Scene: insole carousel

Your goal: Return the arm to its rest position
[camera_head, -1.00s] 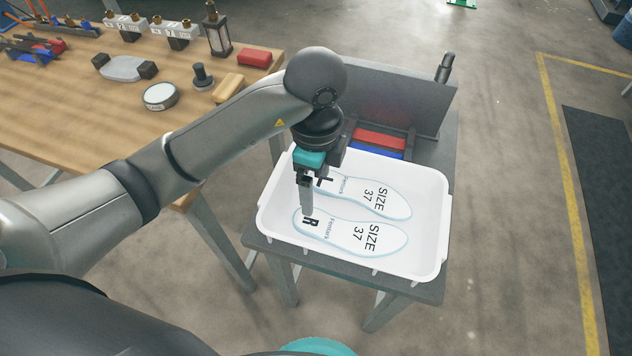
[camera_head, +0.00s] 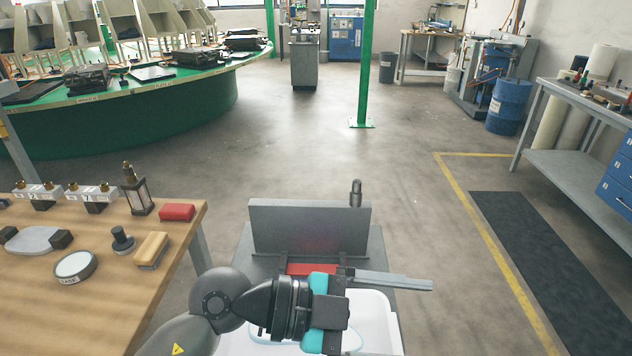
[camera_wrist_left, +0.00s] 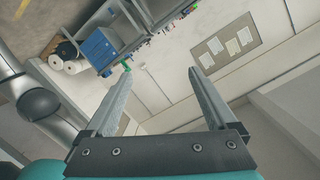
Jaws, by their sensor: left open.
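My left arm comes in from the bottom left of the head view. Its gripper (camera_head: 430,284) is held above the white tray (camera_head: 385,330), with its fingers pointing right. The left wrist view shows the two fingers (camera_wrist_left: 160,75) spread apart with nothing between them. The tray stands on a small grey table, and its front is cut off by the picture's lower edge. An insole (camera_head: 257,334) shows only in part in the tray, behind the arm; the rest is hidden or out of view. My right gripper is not in view.
A wooden bench (camera_head: 110,300) with tools stands at the left. A grey upright panel (camera_head: 310,228) is behind the tray, with a red block (camera_head: 312,268) before it. A green carousel (camera_head: 150,115) and green post (camera_head: 366,60) stand farther back. The floor between is clear.

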